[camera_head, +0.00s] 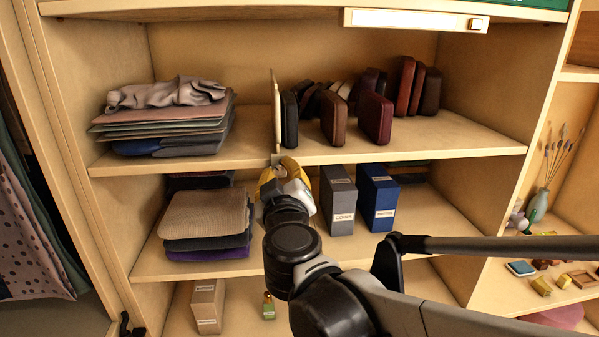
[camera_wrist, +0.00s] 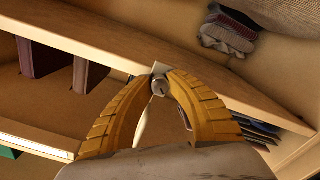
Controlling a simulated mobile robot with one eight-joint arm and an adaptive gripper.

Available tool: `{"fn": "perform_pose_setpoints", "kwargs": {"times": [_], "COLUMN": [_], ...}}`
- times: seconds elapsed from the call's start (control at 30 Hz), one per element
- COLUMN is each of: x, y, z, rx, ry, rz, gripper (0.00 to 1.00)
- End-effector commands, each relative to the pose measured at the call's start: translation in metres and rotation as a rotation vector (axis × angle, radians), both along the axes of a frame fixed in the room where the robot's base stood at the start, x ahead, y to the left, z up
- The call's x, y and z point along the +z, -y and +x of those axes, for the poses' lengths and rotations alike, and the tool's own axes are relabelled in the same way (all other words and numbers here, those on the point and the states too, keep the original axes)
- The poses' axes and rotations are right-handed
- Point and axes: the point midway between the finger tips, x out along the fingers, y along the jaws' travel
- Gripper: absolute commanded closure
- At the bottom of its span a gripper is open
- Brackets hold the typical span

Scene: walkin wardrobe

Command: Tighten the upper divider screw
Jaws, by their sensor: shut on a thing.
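The upper divider (camera_head: 276,112) is a thin pale panel standing on the upper shelf between folded clothes and wallets. In the wrist view, a small grey metal screw (camera_wrist: 160,86) sits at a pale bracket (camera_wrist: 158,68) by the shelf's edge. My gripper (camera_wrist: 162,80) has yellow ribbed fingers and is shut on the screw, with the fingertips on either side of it. In the head view my gripper (camera_head: 277,168) is just below the shelf's front edge, under the divider. The screw is hidden there by my gripper.
The upper shelf (camera_head: 430,140) holds folded clothes (camera_head: 165,120) and several dark wallets (camera_head: 375,118). Below, a grey box (camera_head: 338,205) and a blue box (camera_head: 376,200) stand close right of my gripper. Folded clothes (camera_head: 205,222) lie to its left. A small green bottle (camera_head: 268,306) stands lower down.

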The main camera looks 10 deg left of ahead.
Motion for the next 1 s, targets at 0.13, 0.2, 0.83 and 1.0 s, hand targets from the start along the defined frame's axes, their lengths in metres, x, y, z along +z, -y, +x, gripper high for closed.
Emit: {"fn": "perform_pose_setpoints", "kwargs": {"times": [0.13, 0.2, 0.83, 1.0], "x": [-0.0011, -0.0011, -0.0011, -0.0011], "y": [0.0002, 0.0002, -0.0003, -0.0003], "z": [-0.0002, -0.0002, -0.0003, -0.0004], "rx": [0.0, 0.0, 0.0, 0.0], "ry": [-0.032, -0.048, -0.164, -0.179], "rz": [0.133, 0.198, 0.68, 0.743], "gripper": [1.0, 1.0, 1.0, 1.0]}}
